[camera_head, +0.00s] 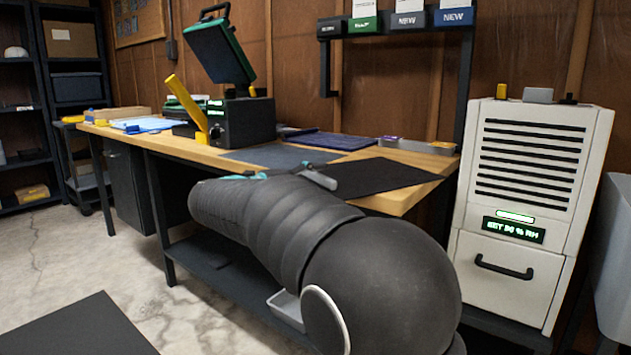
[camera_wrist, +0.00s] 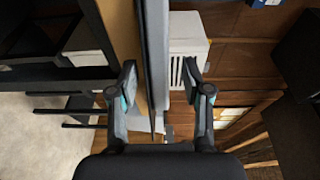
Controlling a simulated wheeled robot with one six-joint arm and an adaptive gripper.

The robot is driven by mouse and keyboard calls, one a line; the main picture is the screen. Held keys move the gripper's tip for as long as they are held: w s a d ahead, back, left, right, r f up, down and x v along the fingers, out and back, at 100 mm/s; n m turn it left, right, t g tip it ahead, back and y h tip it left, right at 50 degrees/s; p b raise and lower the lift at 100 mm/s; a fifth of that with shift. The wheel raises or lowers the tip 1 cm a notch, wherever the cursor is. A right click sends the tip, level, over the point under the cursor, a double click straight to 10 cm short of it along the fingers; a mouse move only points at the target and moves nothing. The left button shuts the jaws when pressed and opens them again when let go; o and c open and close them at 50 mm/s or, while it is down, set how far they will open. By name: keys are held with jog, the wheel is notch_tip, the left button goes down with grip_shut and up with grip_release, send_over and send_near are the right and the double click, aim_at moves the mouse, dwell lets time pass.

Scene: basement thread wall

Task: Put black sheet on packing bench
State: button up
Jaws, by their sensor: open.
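A black sheet (camera_head: 388,177) lies flat on the right front part of a wooden-topped bench (camera_head: 418,197), close to its front edge. No label shows whether this is the packing bench. My gripper (camera_head: 312,172) is at the bench's front edge, at the sheet's left side, partly hidden behind my arm. In the wrist view my gripper (camera_wrist: 160,76) is open, with one finger on each side of a thin grey edge-on strip that looks like the sheet. I cannot tell whether the fingers touch it.
A dark grey sheet (camera_head: 268,155) and a navy sheet (camera_head: 333,140) lie farther left on the bench. A white cabinet (camera_head: 530,200) stands to the right. Concrete floor (camera_head: 110,265) shows at left.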

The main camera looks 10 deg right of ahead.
jog(key=v, duration=1.1)
jog(key=shift+a+p, duration=0.35)
jog(key=shift+p, duration=0.05)
jog(key=shift+s, duration=0.15)
jog(key=w+d+r+n+t+y, duration=0.3)
jog(key=w+r+n+t+y, duration=0.1)
jog(key=r+n+t, duration=0.4)
jog(key=s+a+f+n+t+y, duration=0.25)
jog(key=s+f+n+y, duration=0.45)
jog(key=n+y, duration=0.85)
jog(key=s+d+f+n+g+h, duration=0.1)
jog(key=s+d+f+n+g, duration=0.1)
jog(key=s+f+g, duration=0.2)
jog(key=s+d+f+n+g+h, duration=0.1)
jog(key=s+d+f+n+g, duration=0.2)
jog(key=s+f, duration=0.8)
jog(key=s+d+f+n+g+h, duration=0.1)
jog(key=s+d+f+n+g, duration=0.2)
jog(key=s+f+g, duration=0.2)
jog(key=s+f, duration=0.3)
jog(key=s, duration=0.3)
jog(key=shift+d, duration=0.2)
jog(key=shift+s, duration=0.1)
